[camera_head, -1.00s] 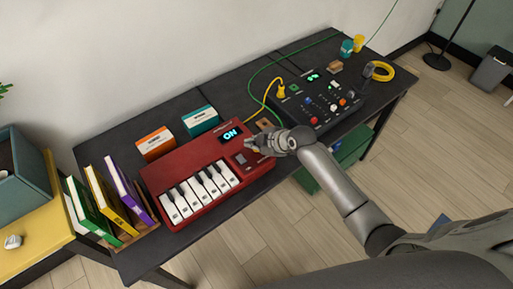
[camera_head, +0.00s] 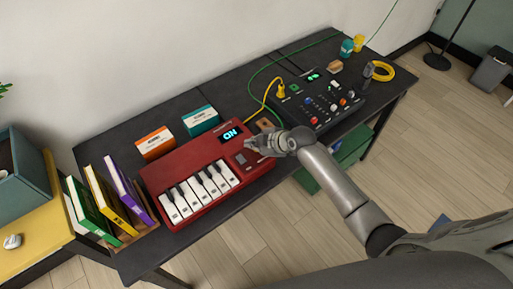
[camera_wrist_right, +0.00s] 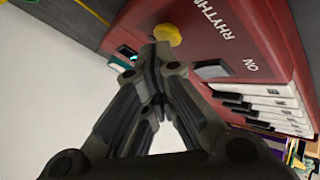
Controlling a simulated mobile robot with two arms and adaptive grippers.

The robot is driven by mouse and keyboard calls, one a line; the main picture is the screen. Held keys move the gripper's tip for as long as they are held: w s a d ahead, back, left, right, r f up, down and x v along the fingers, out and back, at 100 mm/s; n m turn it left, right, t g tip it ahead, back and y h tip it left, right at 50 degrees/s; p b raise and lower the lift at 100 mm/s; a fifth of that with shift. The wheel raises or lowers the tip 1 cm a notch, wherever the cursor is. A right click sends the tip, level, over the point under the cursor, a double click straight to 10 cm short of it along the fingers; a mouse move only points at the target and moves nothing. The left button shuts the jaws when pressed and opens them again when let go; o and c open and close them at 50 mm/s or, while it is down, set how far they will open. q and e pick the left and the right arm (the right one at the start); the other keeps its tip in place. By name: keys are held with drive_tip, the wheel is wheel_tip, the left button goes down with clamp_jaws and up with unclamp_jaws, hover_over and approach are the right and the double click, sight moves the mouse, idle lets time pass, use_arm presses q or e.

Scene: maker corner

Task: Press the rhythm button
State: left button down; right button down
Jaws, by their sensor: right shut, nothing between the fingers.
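In the right wrist view, a round yellow button (camera_wrist_right: 169,34) sits on the red panel near the printed word "RHYTHM". A dark button (camera_wrist_right: 211,70) sits near the word "ON". My right gripper (camera_head: 248,144) is shut and empty over the keyboard's right end. In the wrist view its fingertips (camera_wrist_right: 160,50) overlap the yellow button's edge; I cannot tell if they touch it. My left gripper is out of view.
A black mixer (camera_head: 320,102) with knobs and a yellow plug stands to the right. Orange (camera_head: 155,143) and teal (camera_head: 200,121) boxes stand behind the keyboard. Books in a wooden rack (camera_head: 140,236) stand at its left. Yellow and green cables run behind.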

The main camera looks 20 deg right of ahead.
drive_tip(key=shift+f, duration=0.3)
drive_tip(key=shift+r, duration=0.1)
drive_tip(key=shift+d+r+p, duration=0.1)
drive_tip(key=shift+r+p, duration=0.25)
wheel_tip(320, 180, up, 6)
drive_tip(key=p, duration=0.5)
idle(0.6)
